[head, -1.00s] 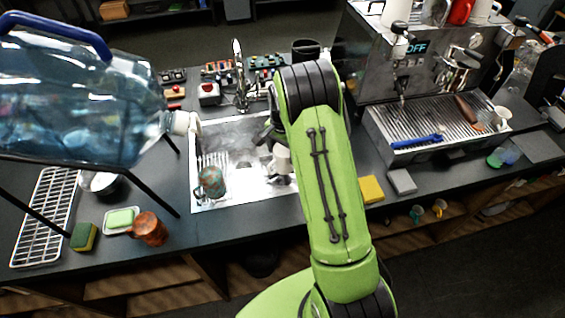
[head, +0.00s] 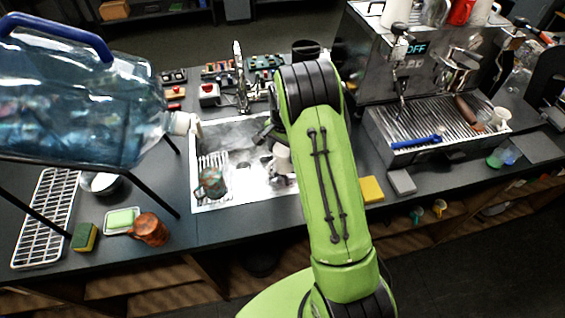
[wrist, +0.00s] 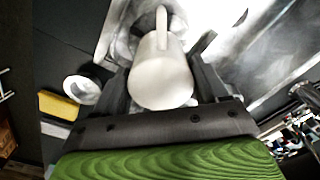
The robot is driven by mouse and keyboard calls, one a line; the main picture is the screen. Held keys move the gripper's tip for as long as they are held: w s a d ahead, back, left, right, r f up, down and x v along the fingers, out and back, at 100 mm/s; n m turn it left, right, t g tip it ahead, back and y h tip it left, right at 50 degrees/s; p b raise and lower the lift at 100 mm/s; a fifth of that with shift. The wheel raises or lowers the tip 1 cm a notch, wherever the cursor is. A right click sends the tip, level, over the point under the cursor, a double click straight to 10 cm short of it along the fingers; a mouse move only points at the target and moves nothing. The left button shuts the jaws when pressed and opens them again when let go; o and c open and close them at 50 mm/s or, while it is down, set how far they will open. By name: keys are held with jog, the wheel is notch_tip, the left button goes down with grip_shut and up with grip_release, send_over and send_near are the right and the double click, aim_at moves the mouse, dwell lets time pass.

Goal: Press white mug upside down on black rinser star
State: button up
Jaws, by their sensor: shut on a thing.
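The white mug (wrist: 162,82) is between the two dark fingers of my gripper (wrist: 163,62) in the wrist view, and the gripper is shut on it. A smooth, rounded white end faces the wrist camera, and its handle points to the top of the picture. In the head view, the white mug (head: 282,157) is over the right part of the sink (head: 232,140), partly hidden by my green arm. I cannot make out the black rinser star; the mug and my arm cover much of that area. Whether the mug touches anything below is unclear.
A teal and brown mug (head: 212,184) stands in the sink's left part. The tap (head: 240,78) rises behind the sink. A large water bottle (head: 75,95) is at the left, the espresso machine (head: 420,60) at the right. A yellow sponge (head: 371,190) lies right of my arm.

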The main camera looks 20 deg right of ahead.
notch_tip(320, 180, up, 6)
jog(key=p, duration=0.3)
jog(key=shift+f, duration=0.25)
